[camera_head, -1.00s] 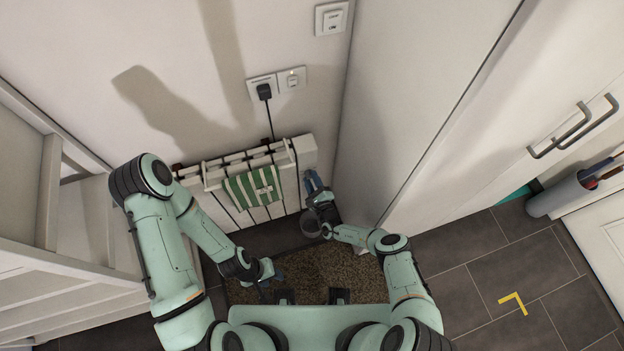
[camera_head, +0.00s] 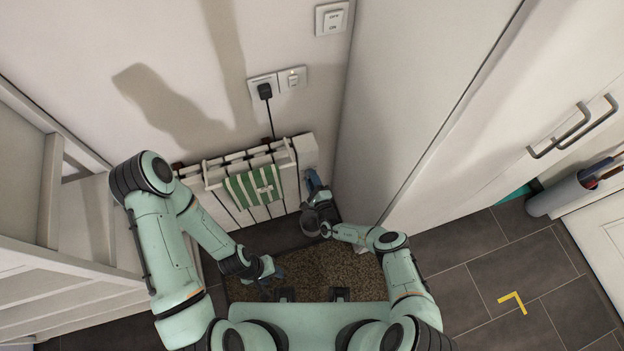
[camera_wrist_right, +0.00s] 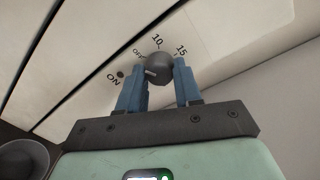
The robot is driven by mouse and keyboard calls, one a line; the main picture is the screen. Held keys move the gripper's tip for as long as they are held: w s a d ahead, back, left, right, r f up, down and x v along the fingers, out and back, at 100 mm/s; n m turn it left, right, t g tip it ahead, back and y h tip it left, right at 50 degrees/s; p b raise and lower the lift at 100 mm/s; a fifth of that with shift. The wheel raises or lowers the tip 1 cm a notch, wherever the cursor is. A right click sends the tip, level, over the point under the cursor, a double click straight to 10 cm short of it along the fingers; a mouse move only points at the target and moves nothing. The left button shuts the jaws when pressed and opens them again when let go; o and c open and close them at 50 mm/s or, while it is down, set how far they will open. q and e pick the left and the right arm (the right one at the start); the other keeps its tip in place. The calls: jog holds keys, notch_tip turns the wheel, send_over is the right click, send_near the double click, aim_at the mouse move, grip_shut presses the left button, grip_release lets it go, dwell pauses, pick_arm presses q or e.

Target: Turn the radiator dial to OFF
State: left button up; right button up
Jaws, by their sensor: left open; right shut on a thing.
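The white radiator (camera_head: 225,212) stands low against the wall in the head view. In the right wrist view the grey dial (camera_wrist_right: 158,69) is on the radiator panel, with OFF, 10 and 15 printed around it and ON beside a small dark dot. A light line on the dial's face points left, towards the OFF side. My right gripper (camera_wrist_right: 159,82) is shut on the dial, one blue finger on each side. In the head view this gripper (camera_head: 313,182) is at the radiator's right end and hides the dial. My left gripper (camera_head: 272,280) is open and empty above the mat.
A striped green towel (camera_head: 254,186) hangs on the radiator's rail. A plug (camera_head: 265,91) with a black cord sits in the wall socket above. A tall white cabinet (camera_head: 410,100) stands close on the right. A brown mat (camera_head: 320,268) covers the floor in front.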

jog(key=o, duration=1)
pick_arm(q)
jog(key=shift+w+r+p, duration=0.65)
jog(key=shift+r, duration=0.2)
pick_arm(e)
jog(key=v, duration=1.3)
jog(key=shift+s+r, duration=0.1)
jog(key=shift+s, duration=0.1)
